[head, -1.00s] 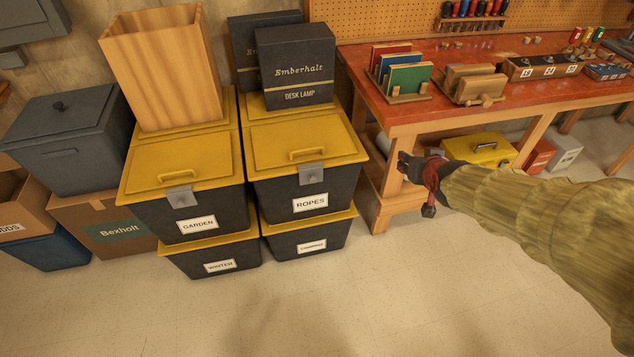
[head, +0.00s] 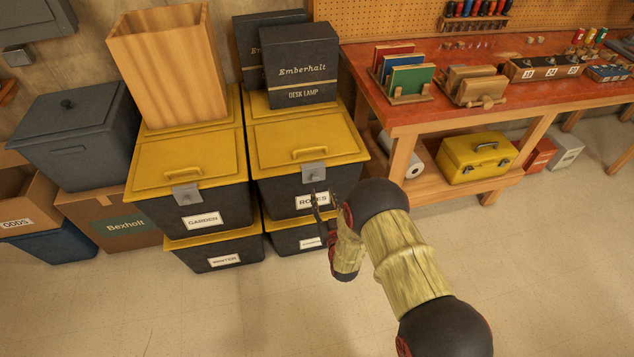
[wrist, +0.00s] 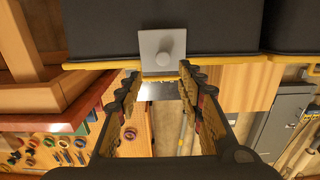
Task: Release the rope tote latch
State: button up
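The rope tote (head: 287,193) is a black bin with a yellow lid and a ROPES label, in the right stack in the head view. Its grey latch (head: 313,171) sits at the front edge of the lid. In the wrist view the latch (wrist: 162,48) is a grey plate with a round knob, just beyond the fingertips. My gripper (wrist: 157,80) is open, with nothing between its fingers. In the head view my gripper (head: 322,205) is in front of the tote and covers part of the label.
The garden tote (head: 165,209) stands to the left, with a similar latch. A desk lamp box (head: 298,65) stands behind the rope tote's lid. The red workbench (head: 420,112) is to the right. Floor in front is clear.

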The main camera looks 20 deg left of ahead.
aim_at(316, 179)
jog(key=x, duration=0.2)
jog(key=b+x, duration=0.1)
jog(key=x, duration=0.1)
jog(key=b+x, duration=0.1)
jog(key=x, duration=0.1)
jog(key=shift+a+f, duration=0.3)
jog(key=shift+f, duration=0.05)
jog(key=shift+w+a+r, duration=0.1)
jog(key=shift+w+a, duration=0.2)
jog(key=shift+w, duration=0.15)
jog(key=shift+c, duration=1)
jog(key=c, duration=0.7)
grip_shut()
